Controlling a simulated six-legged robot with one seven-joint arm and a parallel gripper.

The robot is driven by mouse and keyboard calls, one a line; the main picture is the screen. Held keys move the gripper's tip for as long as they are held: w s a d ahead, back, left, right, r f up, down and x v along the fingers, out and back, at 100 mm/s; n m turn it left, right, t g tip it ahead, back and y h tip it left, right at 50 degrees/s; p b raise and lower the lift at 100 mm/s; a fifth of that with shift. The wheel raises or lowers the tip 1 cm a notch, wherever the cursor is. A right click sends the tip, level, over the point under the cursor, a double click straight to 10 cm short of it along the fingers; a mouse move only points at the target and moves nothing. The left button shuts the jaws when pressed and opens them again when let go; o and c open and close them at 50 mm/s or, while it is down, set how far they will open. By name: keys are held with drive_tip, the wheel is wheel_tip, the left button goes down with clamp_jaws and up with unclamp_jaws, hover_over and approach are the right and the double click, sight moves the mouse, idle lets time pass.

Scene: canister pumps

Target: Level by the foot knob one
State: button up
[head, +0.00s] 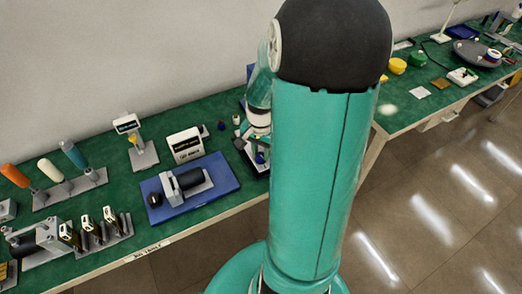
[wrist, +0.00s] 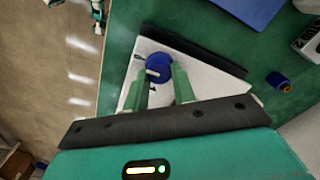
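In the wrist view a round blue knob (wrist: 158,62) with a pale bar across it sits on a white plate (wrist: 204,77) with a dark bar along its far edge. My gripper (wrist: 159,72) points down at the knob, with one green finger on each side of it. The fingers are apart; a narrow gap seems to show beside the knob, and whether they touch it I cannot tell. In the head view my arm hides most of the gripper. A small blue knob (head: 260,158) shows beside the arm there.
A blue tray (head: 222,190) with a grey cylinder unit (head: 187,183) lies on the green bench left of my arm. In the wrist view a small blue and orange piece (wrist: 279,82) lies right of the plate.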

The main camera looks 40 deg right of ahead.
drive_tip(key=shift+n, duration=0.3)
drive_tip(key=n, duration=0.4)
drive_tip(key=shift+w, duration=0.1)
drive_tip(key=n, duration=0.5)
drive_tip(key=shift+a, duration=0.1)
drive_tip(key=n, duration=1)
idle(0.4)
drive_tip(key=o, duration=1)
drive_tip(key=shift+a, duration=0.1)
